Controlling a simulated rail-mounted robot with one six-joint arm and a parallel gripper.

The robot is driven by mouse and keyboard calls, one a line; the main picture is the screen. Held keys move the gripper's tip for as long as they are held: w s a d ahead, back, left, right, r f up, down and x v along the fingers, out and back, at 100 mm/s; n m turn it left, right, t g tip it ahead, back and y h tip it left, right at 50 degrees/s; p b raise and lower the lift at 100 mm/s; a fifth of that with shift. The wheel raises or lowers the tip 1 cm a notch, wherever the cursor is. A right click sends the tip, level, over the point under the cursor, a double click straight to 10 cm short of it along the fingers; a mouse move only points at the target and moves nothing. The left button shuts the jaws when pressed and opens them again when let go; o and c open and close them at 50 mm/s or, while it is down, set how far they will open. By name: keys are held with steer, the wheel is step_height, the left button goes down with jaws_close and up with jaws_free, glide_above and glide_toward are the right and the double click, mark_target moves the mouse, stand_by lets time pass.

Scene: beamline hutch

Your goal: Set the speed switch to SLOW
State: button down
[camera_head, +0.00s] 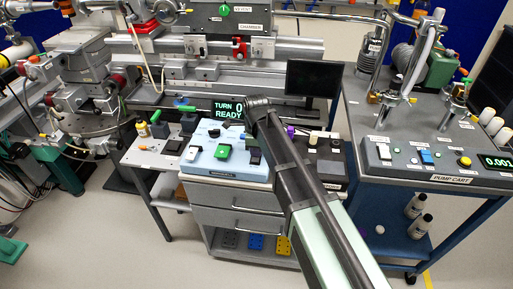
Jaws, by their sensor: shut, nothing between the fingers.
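A light blue control box (228,172) stands on the grey cabinet in the middle. Its top carries a white rocker switch (193,153), a green button (222,152) and a black switch (254,156). The labels are too small to read, so I cannot tell which is the speed switch or how it is set. A display (228,108) behind the box reads TURN, 0 and READY, partly covered by my arm. My arm reaches in from the lower right, and my gripper (236,124) is a small dark shape above the back of the box, shut and empty, apart from the switches.
A dark monitor (312,78) stands behind my arm. The pump cart (445,178) on the right carries another switch panel, pipes and a pump. Small knobs and bottles stand left of the box. Beamline rails (220,75) run across the back.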

steer(key=shift+s+r, duration=0.15)
steer(key=shift+s, duration=0.25)
steer(key=shift+w+a, duration=0.1)
steer(key=shift+r+p, duration=0.25)
steer(key=shift+p, duration=0.1)
step_height(320, 180, up, 14)
steer(key=p, duration=1.3)
steer(key=shift+f, duration=0.25)
